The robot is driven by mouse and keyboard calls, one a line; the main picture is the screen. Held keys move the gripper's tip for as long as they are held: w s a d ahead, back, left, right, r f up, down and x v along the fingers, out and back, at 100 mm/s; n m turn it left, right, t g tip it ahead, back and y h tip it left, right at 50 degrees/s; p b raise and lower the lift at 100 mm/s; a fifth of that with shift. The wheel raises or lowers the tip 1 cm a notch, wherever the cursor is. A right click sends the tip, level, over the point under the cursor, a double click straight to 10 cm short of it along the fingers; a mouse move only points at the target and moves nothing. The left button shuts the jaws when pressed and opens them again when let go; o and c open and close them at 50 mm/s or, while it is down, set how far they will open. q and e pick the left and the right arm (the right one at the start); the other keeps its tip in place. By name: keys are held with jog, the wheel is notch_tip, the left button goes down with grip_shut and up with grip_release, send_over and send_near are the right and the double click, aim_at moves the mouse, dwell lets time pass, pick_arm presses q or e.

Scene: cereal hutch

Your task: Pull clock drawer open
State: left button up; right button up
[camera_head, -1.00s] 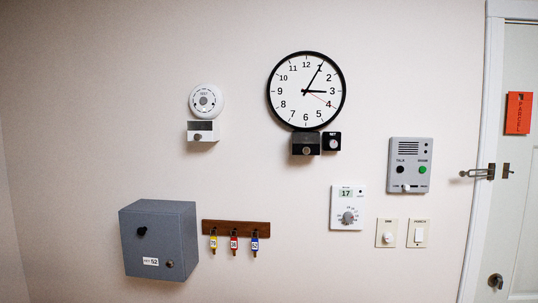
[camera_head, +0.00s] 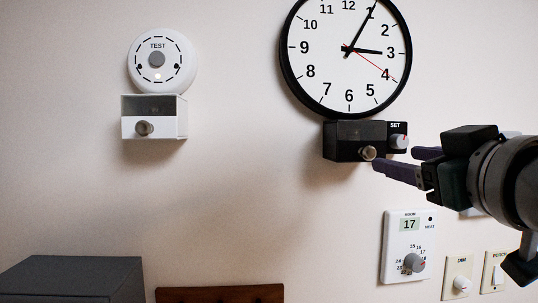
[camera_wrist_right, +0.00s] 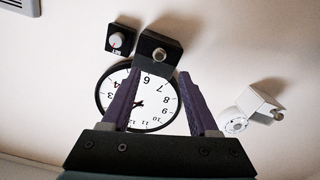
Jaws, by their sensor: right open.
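The round black-rimmed clock (camera_head: 347,52) hangs on the wall. The small black clock drawer (camera_head: 343,140) sits directly under it and looks shut. Its round metal knob (camera_head: 368,153) is on the front. My right gripper (camera_head: 397,160) comes in from the right, open and empty, with its purple fingertips close to the knob. In the right wrist view, the drawer (camera_wrist_right: 151,42) and knob (camera_wrist_right: 160,54) show just beyond the gap of the open fingers (camera_wrist_right: 159,75). Contact with the knob cannot be told. My left gripper is not in view.
A SET dial box (camera_head: 398,136) adjoins the drawer's right side. The thermostat (camera_head: 396,246) is below, with two switch plates to its right. A white detector (camera_head: 161,60) with its own drawer (camera_head: 165,127) is at left. The wall between is bare.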

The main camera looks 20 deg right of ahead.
aim_at(371, 154)
jog(key=p+x, duration=0.3)
jog(key=x, duration=0.5)
jog(key=shift+s+r+p, duration=0.1)
jog(key=shift+p, duration=0.2)
jog(key=shift+w+d, duration=0.1)
jog(key=shift+w, duration=0.5)
jog(key=shift+c, duration=0.3)
grip_shut()
dwell(0.4)
